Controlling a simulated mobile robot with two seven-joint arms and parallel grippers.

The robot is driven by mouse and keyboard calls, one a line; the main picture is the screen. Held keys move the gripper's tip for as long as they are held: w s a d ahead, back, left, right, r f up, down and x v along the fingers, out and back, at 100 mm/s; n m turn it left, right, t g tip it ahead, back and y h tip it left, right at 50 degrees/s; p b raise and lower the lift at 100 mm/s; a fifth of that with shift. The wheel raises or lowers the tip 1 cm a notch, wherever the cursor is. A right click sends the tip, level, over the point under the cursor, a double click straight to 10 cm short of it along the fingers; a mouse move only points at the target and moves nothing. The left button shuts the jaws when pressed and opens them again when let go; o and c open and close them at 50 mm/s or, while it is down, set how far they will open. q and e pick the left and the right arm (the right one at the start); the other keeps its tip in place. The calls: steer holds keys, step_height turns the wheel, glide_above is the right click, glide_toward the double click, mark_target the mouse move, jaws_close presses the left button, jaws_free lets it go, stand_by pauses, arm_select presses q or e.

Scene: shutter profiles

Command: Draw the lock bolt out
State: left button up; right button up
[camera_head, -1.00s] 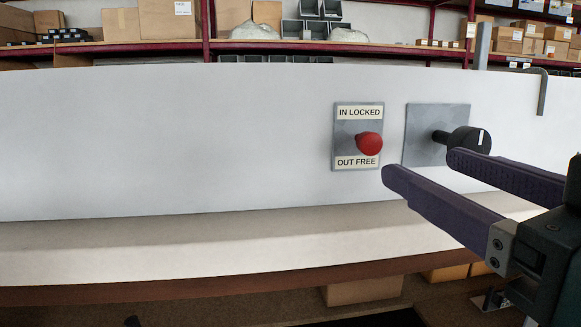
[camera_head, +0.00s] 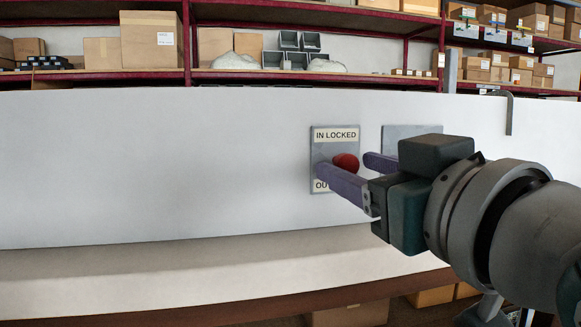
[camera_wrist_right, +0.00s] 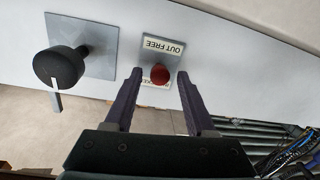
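The lock bolt's red knob (camera_head: 346,163) stands out from a grey plate (camera_head: 335,134) labelled "IN LOCKED" above and "OUT FREE" below, on a white panel. My right gripper (camera_head: 345,163) is open, with one finger on each side of the knob in the head view. In the right wrist view the red knob (camera_wrist_right: 159,74) shows between and just beyond the fingertips of the open right gripper (camera_wrist_right: 157,76), with a gap on both sides. I see no contact. My right finger partly covers the lower label. My left gripper is not in view.
A second grey plate (camera_head: 400,133) is beside the bolt plate, largely hidden by my right gripper. Its black rotary knob (camera_wrist_right: 58,67) shows in the wrist view. A bent grey rod (camera_head: 510,112) stands at the panel's top right. The panel's left side is clear.

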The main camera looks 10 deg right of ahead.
jaws_close()
stand_by(1.2)
